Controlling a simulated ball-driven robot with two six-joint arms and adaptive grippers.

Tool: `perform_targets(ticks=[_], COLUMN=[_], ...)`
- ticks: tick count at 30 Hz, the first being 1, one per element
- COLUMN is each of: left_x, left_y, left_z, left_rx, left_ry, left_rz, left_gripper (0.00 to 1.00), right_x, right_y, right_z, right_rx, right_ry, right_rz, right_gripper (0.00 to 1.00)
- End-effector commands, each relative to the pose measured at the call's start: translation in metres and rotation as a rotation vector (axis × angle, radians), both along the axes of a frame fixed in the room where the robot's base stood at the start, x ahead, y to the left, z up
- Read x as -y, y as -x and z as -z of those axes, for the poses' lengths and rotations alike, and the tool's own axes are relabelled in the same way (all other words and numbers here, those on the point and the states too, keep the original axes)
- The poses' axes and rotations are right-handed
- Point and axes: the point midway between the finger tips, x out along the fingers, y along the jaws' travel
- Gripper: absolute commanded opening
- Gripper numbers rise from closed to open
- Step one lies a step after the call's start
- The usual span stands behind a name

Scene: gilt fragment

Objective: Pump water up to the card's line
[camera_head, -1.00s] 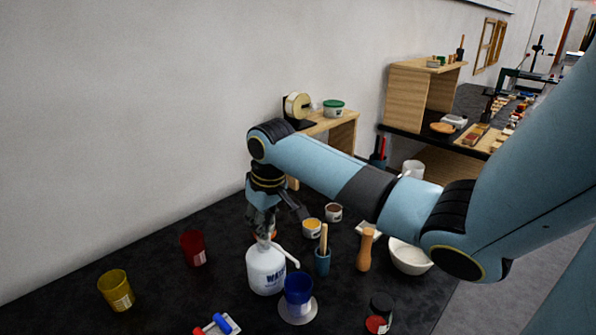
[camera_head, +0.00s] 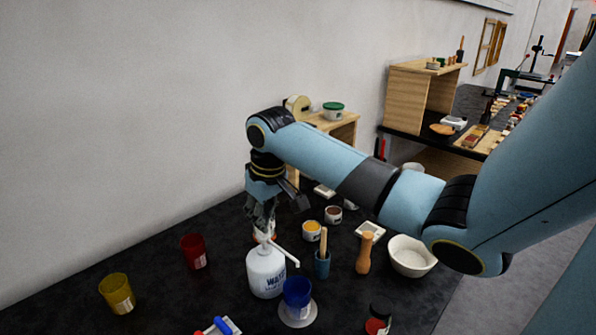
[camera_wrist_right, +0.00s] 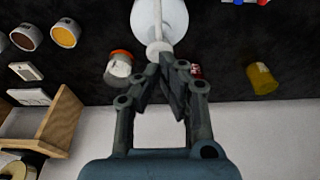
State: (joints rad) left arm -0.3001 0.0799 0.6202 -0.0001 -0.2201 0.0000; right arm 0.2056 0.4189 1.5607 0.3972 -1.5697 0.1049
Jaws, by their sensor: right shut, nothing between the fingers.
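A white pump bottle with blue "WATER" lettering (camera_head: 266,272) stands upright on the dark table. Its nozzle points right, toward a blue cup (camera_head: 297,290) that stands upright on a pale round disc (camera_head: 297,317). My right gripper (camera_head: 262,217) is shut and empty, pointing down just over the pump head. In the wrist view, its fingertips (camera_wrist_right: 162,82) are close to the white pump head (camera_wrist_right: 159,48); contact cannot be told. My left gripper does not show. I cannot pick out the card.
A red cup (camera_head: 193,252) and a yellow cup (camera_head: 117,293) stand to the left. A blue holder with a wooden handle (camera_head: 322,264), a wooden pestle-like tool (camera_head: 365,255), a white bowl (camera_head: 411,257) and a dark jar (camera_head: 379,316) stand to the right. The wall closes off the back.

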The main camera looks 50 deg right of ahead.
Motion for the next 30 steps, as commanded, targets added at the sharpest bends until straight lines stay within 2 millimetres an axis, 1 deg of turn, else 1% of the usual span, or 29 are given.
perform_targets(ticks=[8,30], left_x=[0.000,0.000], left_y=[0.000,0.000], left_z=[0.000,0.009], left_rx=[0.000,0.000], left_ry=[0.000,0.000], left_rz=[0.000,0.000], left_gripper=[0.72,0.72], right_x=[0.000,0.000], right_y=[0.000,0.000], right_z=[0.001,0.027], right_rx=[0.001,0.000], right_ry=[0.000,0.001], right_rz=[0.000,0.000], right_gripper=[0.00,0.00])
